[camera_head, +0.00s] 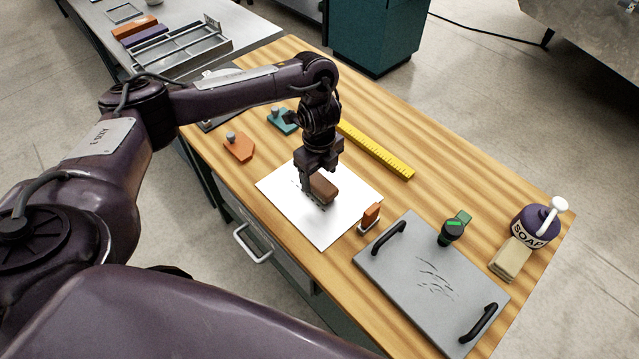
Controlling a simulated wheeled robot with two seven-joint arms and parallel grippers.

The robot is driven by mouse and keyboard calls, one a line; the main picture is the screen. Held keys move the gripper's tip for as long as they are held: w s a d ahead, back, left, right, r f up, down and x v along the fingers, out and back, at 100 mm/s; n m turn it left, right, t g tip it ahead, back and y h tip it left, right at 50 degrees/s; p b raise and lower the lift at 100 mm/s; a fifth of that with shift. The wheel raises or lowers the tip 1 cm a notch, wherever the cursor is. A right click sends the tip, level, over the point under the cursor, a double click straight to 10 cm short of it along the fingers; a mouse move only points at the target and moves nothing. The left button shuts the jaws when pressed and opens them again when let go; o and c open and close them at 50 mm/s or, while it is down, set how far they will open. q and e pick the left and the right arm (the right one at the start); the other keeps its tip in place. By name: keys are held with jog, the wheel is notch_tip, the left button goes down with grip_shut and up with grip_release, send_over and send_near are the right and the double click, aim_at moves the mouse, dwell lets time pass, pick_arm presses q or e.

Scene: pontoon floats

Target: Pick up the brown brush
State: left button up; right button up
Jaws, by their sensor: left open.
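The brown brush (324,188), a rounded brown block, lies on a white sheet (343,223) on the wooden workbench. My left gripper (318,176) points down right at the brush, over its far left end. The gripper is open; one finger shows at the brush's left side and the other is hard to make out. Whether the fingers touch the brush cannot be told. Dark marks show on the sheet beside the brush. My right gripper is not in view.
A small orange block with a pale base (370,216) stands by the sheet's right corner. Orange (238,149) and teal (281,121) pieces sit behind.

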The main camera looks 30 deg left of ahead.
aim_at(318, 181)
pick_arm(q)
jog(key=f, duration=0.2)
jog(key=f+b, duration=0.1)
jog(key=f, duration=0.1)
jog(key=shift+w+a, duration=0.25)
jog(key=shift+f, duration=0.55)
jog(key=shift+w, duration=0.1)
jog(key=c, duration=0.8)
jog(key=shift+c, duration=1.4)
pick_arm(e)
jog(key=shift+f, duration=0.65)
